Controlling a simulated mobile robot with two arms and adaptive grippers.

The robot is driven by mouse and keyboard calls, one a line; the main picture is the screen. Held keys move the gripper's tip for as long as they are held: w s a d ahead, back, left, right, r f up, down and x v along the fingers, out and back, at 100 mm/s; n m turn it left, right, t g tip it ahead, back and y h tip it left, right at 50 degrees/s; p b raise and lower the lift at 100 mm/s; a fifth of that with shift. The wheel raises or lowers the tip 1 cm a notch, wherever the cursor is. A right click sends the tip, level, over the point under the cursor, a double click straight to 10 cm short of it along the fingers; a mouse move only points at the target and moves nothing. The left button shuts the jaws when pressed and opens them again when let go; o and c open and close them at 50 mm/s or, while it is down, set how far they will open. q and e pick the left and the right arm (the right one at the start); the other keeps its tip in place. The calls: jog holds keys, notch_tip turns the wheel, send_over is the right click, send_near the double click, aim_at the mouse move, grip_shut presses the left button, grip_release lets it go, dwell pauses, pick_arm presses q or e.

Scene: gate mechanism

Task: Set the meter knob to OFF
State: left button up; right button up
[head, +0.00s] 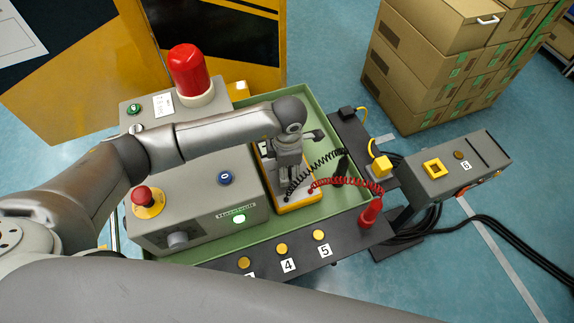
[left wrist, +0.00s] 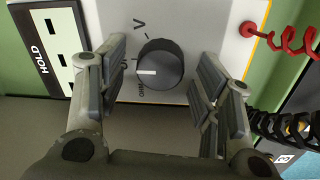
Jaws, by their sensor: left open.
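The meter (head: 300,202), with a yellow edge and grey face, lies in the green tray, partly hidden under my left gripper (head: 288,160). In the left wrist view the dark round meter knob (left wrist: 165,65) sits on the pale meter face (left wrist: 205,20). Its white mark points left, towards a label partly hidden by a finger. A "V" label shows above the knob, and another short label shows at its lower left. My left gripper (left wrist: 161,65) is open, with one finger on each side of the knob and a visible gap on both sides. My right gripper is not in view.
The green tray (head: 340,222) also holds a grey control box (head: 205,203) with a red button, left of the meter. Coiled black (head: 325,163) and red (head: 345,182) leads run right of the meter. A red probe (head: 371,212) stands at the right. Cartons (head: 440,70) stand behind.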

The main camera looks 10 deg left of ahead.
pick_arm(q)
notch_tip(320, 180, up, 12)
jog(key=shift+s+d, duration=0.15)
jog(key=shift+s, duration=0.2)
dwell(0.7)
